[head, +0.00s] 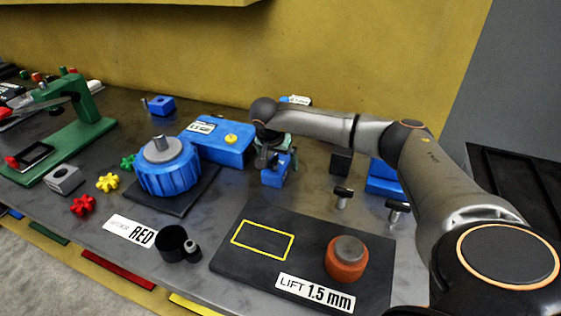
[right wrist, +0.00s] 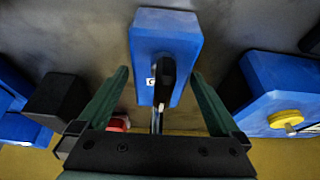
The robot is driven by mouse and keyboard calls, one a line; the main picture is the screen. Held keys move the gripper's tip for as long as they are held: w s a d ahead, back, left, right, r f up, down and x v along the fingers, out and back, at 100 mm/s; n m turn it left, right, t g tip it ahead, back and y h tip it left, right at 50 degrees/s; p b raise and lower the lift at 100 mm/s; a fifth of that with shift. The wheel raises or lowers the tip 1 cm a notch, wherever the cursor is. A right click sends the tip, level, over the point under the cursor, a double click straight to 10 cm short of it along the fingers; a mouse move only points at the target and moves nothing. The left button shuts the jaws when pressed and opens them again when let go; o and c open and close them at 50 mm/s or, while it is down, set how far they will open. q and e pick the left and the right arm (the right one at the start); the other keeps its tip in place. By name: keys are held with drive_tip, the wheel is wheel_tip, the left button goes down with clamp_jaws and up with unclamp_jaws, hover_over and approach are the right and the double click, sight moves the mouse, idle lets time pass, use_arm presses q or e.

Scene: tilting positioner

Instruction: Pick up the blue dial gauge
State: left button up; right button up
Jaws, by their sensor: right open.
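A small blue block with a dark stem and a small white label, seemingly the blue dial gauge (head: 279,177), stands on the bench right under my right gripper (head: 270,158). In the right wrist view the blue gauge (right wrist: 165,32) shows between and just beyond the fingertips. My right gripper (right wrist: 160,74) is open, with one green finger on each side of it. A gap shows on both sides, and I see no clear contact. The gripper hides part of the gauge in the head view. My left gripper is not in view.
A blue motor-like unit (head: 168,178) and a blue box with a yellow knob (head: 231,139) stand to the left. A black block (head: 341,161) and T-handled pins (head: 342,197) are on the right. A dark plate with an orange-red cylinder (head: 346,262) lies in front.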

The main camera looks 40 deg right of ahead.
drive_tip(key=shift+d+f, duration=0.1)
drive_tip(key=shift+f, duration=0.2)
drive_tip(key=shift+c, duration=0.2)
clamp_jaws()
idle(0.4)
drive_tip(key=shift+w+r, duration=0.15)
